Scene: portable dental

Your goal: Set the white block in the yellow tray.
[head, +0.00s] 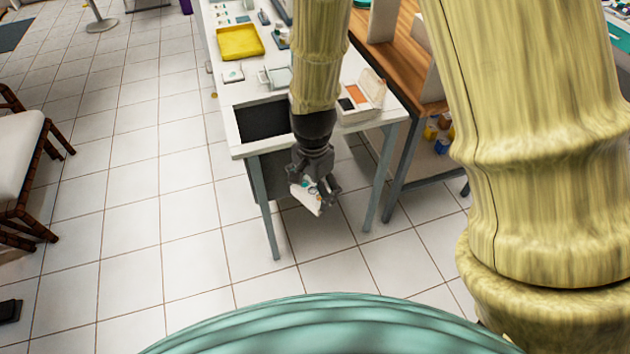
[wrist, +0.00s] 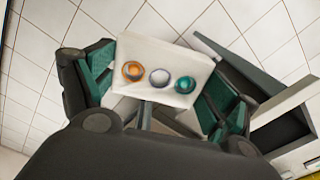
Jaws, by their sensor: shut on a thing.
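A white block (wrist: 159,54) with orange, white and teal rings on its face is held between the fingers of my gripper (wrist: 158,88) in the wrist view. In the head view, my gripper (head: 316,188) hangs over the floor in front of the table's near end, with the white block (head: 305,198) tilted at its fingertips. The yellow tray (head: 239,41) sits on the white table toward its far left side, well beyond my gripper. The tray looks empty. My arm hides part of the table to the right of the tray.
The white table (head: 225,95) has a dark recess (head: 263,119) at its near end. A small white item (head: 232,74) lies just in front of the tray. A white box (head: 362,97) stands at the table's right edge. A chair (head: 22,165) stands at left; the floor between is clear.

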